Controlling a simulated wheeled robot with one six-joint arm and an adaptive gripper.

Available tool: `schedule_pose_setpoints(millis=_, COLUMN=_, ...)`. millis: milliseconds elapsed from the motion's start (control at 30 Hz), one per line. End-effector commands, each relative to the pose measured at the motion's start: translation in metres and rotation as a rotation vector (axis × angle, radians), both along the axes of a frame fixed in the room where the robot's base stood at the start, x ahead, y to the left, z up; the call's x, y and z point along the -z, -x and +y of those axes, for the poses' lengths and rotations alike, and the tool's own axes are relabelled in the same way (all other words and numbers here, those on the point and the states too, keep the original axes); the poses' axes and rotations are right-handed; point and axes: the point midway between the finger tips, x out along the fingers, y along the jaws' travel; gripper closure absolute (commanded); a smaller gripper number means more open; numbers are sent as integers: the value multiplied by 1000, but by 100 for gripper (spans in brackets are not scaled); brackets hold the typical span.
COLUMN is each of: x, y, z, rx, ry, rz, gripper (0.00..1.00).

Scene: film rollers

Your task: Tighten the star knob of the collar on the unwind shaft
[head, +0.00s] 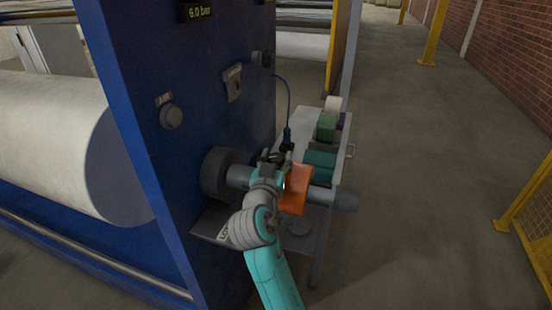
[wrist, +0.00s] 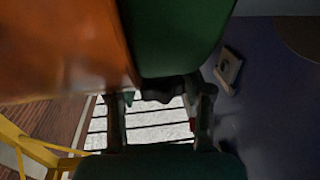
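The unwind shaft (head: 342,200) is a grey bar sticking out of the blue machine frame, with an orange part (head: 295,190) around it. The orange part fills the upper left of the wrist view (wrist: 60,50). Beside it there is a green body (wrist: 175,38), apparently the collar. A dark, lobed star knob (wrist: 163,91) shows at its lower edge. My gripper (wrist: 160,103) has its fingers apart, one on each side of the knob; I cannot see clear contact. In the head view my gripper (head: 275,158) is at the shaft, and my arm hides the collar and knob.
A grey trolley (head: 338,165) with green and teal rolls (head: 326,127) stands behind the shaft. A large white roll (head: 55,135) is left of the blue frame (head: 190,60). The concrete floor (head: 415,150) to the right is clear, up to a yellow mesh fence (head: 530,215).

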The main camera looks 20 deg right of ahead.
Motion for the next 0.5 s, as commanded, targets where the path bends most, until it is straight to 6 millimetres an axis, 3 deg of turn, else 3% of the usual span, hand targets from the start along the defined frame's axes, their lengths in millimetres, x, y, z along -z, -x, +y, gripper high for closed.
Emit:
schedule_pose_setpoints(millis=33, x=0, y=0, z=0, rx=0, ry=0, rz=0, gripper=71)
schedule_pose_setpoints(millis=100, x=0, y=0, z=0, rx=0, ry=0, rz=0, gripper=88)
schedule_pose_setpoints(millis=500, x=0, y=-1, z=1, rx=66, ry=1, rz=2, gripper=89)
